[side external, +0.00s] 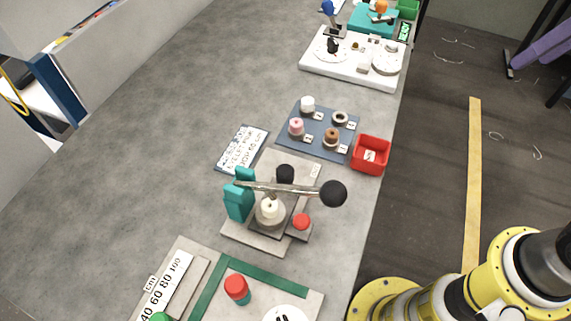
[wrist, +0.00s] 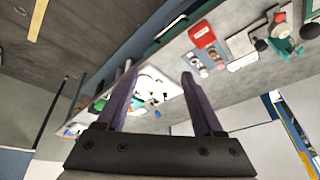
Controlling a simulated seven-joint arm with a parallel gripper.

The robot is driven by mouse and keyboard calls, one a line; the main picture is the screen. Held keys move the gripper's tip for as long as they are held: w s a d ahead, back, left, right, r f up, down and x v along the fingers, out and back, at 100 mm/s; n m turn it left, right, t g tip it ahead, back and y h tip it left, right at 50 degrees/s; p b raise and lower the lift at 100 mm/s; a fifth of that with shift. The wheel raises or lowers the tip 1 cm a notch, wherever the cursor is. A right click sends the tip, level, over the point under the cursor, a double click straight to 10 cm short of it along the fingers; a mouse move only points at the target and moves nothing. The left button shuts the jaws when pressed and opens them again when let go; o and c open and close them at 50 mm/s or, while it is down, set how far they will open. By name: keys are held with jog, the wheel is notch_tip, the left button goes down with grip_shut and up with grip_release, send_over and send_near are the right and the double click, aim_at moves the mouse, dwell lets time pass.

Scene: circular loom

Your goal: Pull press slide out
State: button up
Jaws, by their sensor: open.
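The press (side external: 238,200) stands on a light base plate mid-bench in the side external view. It has a teal frame and a metal lever with a black ball (side external: 333,193) at its right end. Its slide (side external: 297,235) is a dark plate with a red knob (side external: 301,221), low on the right side. A pale round piece (side external: 270,208) sits under the lever. The press also shows small at the upper right of the wrist view (wrist: 281,38). My gripper (wrist: 158,72) is open and empty in the wrist view, well away from the press. The side external view does not show it.
A red bin (side external: 370,155) and a blue mat (side external: 290,130) with several spools lie behind the press. A white board (side external: 345,75) is farther back. A green-edged plate (side external: 205,285) with a red-capped piece (side external: 236,288) lies in front. The bench's left side is clear.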

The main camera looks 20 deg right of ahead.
jog(key=w+a+r+n+g, duration=0.2)
jog(key=w+a+r, duration=0.1)
jog(key=w+a, duration=0.5)
jog(key=n+g, duration=0.2)
jog(key=n, duration=0.3)
send_over(285, 170)
notch_tip(285, 170, down, 10)
jog(key=shift+h, duration=0.3)
notch_tip(285, 170, down, 14)
jog(key=shift+r, duration=0.2)
grip_shut()
jog(key=shift+r, duration=0.1)
